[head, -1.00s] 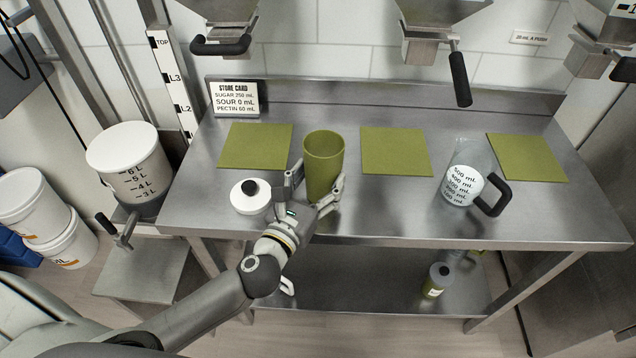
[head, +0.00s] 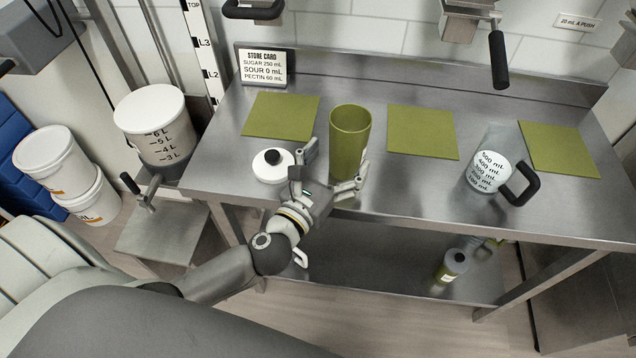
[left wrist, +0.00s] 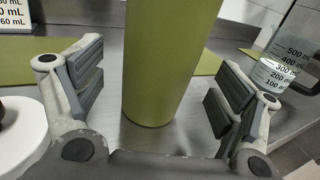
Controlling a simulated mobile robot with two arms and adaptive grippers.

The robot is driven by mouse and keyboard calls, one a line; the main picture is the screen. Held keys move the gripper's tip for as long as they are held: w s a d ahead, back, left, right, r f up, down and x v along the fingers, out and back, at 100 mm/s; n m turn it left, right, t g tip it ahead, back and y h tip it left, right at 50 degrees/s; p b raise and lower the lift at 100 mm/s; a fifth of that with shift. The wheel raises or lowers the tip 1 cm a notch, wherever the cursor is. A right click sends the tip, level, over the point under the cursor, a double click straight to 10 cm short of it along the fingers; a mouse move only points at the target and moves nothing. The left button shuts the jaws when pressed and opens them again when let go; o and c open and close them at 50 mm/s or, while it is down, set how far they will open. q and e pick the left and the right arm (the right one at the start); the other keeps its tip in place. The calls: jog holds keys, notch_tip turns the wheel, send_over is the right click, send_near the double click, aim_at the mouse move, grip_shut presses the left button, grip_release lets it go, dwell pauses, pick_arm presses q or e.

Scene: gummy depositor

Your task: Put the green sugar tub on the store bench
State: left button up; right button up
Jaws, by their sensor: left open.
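The green sugar tub (head: 350,145) is an olive-green, open-topped cylinder. It stands upright on the steel store bench (head: 420,185), between two flat green mats. My left gripper (head: 335,168) is open at the tub's front left, just above the bench. In the left wrist view the tub (left wrist: 168,65) stands between the two spread fingers, with a visible gap on either side. Its top is cut off there. My right gripper is not in view.
Green mats (head: 281,116) lie on the bench. A white lidded pot (head: 272,167) sits close to my left gripper. A measuring jug (head: 487,172) stands to the right. The store card (head: 264,67) is at the back. A white graduated bucket (head: 157,125) is left of the bench.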

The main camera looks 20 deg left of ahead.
pick_arm(q)
jog(key=s+a+b, duration=0.1)
jog(key=s+b, duration=0.1)
jog(key=s, duration=0.8)
jog(key=shift+b, duration=0.4)
jog(key=shift+r, duration=0.15)
